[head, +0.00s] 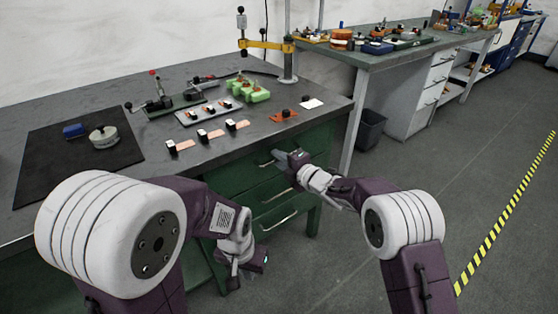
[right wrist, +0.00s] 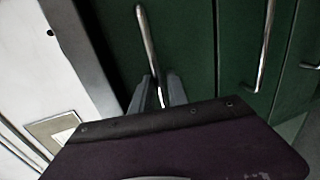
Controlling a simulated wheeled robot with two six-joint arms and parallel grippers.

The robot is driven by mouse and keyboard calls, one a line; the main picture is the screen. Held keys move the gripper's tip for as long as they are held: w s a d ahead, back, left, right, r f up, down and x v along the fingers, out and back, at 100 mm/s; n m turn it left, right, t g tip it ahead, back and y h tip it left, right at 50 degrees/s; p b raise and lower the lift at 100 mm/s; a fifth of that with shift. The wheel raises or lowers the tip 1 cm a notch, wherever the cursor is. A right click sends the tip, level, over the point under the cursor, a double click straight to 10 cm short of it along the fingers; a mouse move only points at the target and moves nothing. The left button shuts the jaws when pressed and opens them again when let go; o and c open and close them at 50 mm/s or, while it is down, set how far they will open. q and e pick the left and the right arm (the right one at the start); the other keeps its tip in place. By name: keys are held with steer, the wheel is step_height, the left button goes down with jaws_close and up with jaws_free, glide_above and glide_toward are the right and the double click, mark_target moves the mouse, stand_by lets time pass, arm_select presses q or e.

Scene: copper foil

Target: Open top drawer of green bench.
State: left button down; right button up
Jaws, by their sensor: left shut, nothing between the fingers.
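The green bench (head: 325,146) stands at centre in the head view, with a stack of drawers in its front. The top drawer's handle (head: 267,163) is a metal bar; it also shows in the right wrist view (right wrist: 147,38). The top drawer looks closed. My right gripper (head: 284,158) is at the right end of this handle. In the right wrist view its two fingers (right wrist: 159,90) stand either side of the bar; whether they press on it is unclear. My left gripper (head: 262,258) is shut and empty, low in front of the lower drawers.
A lower drawer handle (head: 277,219) is below, and another handle shows in the right wrist view (right wrist: 265,45). Small fixtures and green blocks (head: 252,92) stand on the bench top. A dark bin (head: 371,130) is at right. The floor (head: 480,160) at right is open.

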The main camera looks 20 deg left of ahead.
jaws_close()
stand_by(1.4)
